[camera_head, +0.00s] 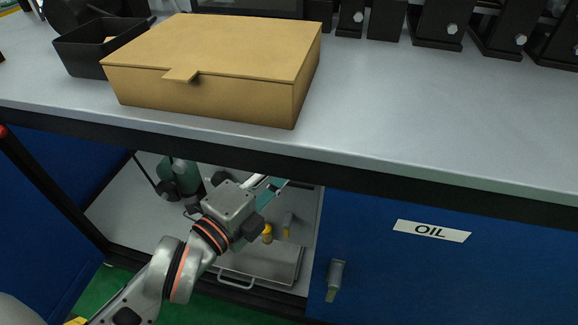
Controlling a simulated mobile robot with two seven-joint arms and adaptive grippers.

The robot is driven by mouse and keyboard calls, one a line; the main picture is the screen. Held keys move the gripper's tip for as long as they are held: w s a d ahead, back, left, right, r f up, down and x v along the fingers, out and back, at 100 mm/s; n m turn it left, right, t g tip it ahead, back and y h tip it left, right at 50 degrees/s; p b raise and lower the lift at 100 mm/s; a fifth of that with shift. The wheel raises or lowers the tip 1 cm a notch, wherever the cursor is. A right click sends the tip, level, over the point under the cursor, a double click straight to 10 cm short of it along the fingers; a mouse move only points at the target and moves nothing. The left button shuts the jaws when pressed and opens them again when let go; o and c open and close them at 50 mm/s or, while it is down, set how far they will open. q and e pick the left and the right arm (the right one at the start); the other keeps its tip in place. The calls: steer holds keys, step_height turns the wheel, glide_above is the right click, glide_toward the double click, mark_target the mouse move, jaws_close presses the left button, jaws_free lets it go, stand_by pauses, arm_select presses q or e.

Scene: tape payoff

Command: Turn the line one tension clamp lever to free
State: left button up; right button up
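I cannot make out a tension clamp or its lever for line one in this view. My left arm comes in from the lower left and reaches into the open cabinet bay (130,215) under the bench. My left gripper (248,212) is inside the bay, above a metal tray (262,279). Its fingertips are hidden or too small to read, so its opening and any hold are unclear. My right gripper is not in view.
A tan lidded box (215,60) and a black bin (85,45) stand on the grey bench top (430,115). Black brackets (440,25) line the back. A dark green device (182,178) and a small yellow-capped item (267,234) are in the bay. A blue OIL door (450,270) is at right.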

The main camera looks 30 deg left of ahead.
arm_select(q)
steer(key=shift+s+a+f, duration=0.1)
steer(key=shift+s+f, duration=0.1)
steer(key=shift+s, duration=0.55)
steer(key=shift+s+a+f, duration=0.1)
steer(key=shift+s+f, duration=0.05)
steer(key=shift+s, duration=0.65)
steer(key=shift+s+f, duration=0.2)
steer(key=shift+s, duration=0.55)
